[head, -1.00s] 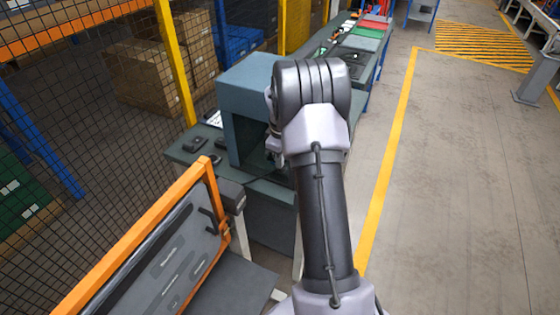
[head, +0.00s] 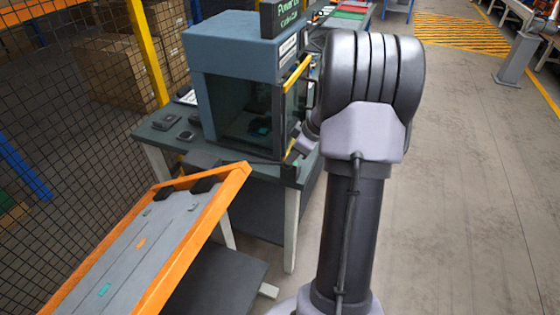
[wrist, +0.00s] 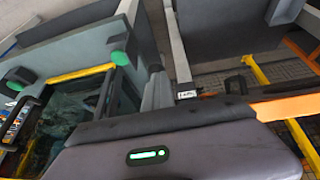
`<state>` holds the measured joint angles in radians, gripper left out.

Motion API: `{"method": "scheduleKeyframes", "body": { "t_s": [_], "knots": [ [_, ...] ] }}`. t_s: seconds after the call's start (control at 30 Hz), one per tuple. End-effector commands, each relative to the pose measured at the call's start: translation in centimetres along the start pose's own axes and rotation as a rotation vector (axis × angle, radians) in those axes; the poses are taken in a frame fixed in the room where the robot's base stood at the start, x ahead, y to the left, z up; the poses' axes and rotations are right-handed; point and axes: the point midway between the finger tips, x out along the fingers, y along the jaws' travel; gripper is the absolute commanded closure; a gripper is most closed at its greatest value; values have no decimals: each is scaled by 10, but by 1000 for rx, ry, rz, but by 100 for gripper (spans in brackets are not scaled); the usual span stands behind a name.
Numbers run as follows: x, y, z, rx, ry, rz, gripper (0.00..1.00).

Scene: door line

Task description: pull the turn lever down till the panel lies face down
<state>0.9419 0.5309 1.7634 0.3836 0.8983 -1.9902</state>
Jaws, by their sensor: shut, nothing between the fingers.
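The panel (head: 130,245) has an orange frame (head: 235,180) and stands at the lower left of the head view, tilted. Its grey upper face carries small coloured marks and two black pads at the far end. I cannot clearly make out the turn lever in either view. My gripper (head: 292,160) shows partly behind my arm, near the cabinet's front corner and to the right of the panel's far corner. It is shut and empty. In the wrist view an orange bar (wrist: 285,107) lies at the right, beside a large dark body with a green light; contact cannot be told.
A blue-grey cabinet (head: 235,50) with a yellow-edged glass front stands on a bench (head: 160,135) beyond the panel. A wire fence (head: 60,100) with a yellow post runs along the left. The floor (head: 470,200) at the right is clear.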

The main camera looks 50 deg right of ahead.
Motion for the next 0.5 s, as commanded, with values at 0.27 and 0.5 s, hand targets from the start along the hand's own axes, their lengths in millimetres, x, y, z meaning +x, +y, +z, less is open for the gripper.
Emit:
{"method": "scheduleKeyframes", "body": {
  "t_s": [0.27, 0.5],
  "knots": [
    [50, -3, 44, -1, 0, 1, 100],
    [69, -4, 60, -2, -1, 1, 100]
  ]
}}
